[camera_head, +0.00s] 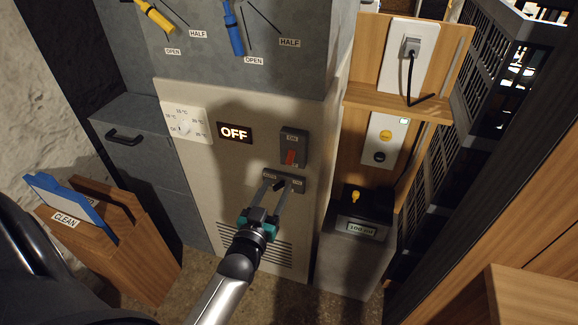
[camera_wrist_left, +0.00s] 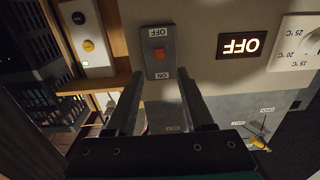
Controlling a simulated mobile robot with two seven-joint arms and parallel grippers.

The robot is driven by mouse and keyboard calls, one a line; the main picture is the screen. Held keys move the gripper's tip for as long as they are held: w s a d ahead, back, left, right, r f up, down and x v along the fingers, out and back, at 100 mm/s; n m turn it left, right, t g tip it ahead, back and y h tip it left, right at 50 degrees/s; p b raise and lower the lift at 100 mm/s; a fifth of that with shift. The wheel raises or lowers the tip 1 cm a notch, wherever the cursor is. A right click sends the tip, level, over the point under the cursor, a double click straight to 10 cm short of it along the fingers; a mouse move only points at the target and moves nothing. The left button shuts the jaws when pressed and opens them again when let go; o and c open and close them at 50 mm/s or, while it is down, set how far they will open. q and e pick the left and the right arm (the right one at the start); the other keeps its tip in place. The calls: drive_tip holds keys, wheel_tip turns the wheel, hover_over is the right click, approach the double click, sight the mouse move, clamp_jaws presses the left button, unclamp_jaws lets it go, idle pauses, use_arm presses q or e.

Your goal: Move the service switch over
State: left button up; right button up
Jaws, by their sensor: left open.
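Above is a grey plate (camera_head: 294,140) marked ON with a red rocker (camera_head: 290,157). That rocker also shows, upside down, beyond the left fingers (camera_wrist_left: 160,77) in the left wrist view (camera_wrist_left: 159,54). My right gripper is not in view.
A lit OFF display (camera_head: 235,133) and a temperature dial (camera_head: 185,124) are left of the rocker. Yellow (camera_head: 154,15) and blue (camera_head: 234,30) valve handles are above. A grey box with readout (camera_head: 359,229) stands right, a wooden holder (camera_head: 140,255) left.

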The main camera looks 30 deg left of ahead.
sight(288, 164)
use_arm(q)
drive_tip(key=b+x, duration=0.2)
drive_tip(key=x, duration=0.7)
drive_tip(key=shift+w, duration=0.4)
clamp_jaws()
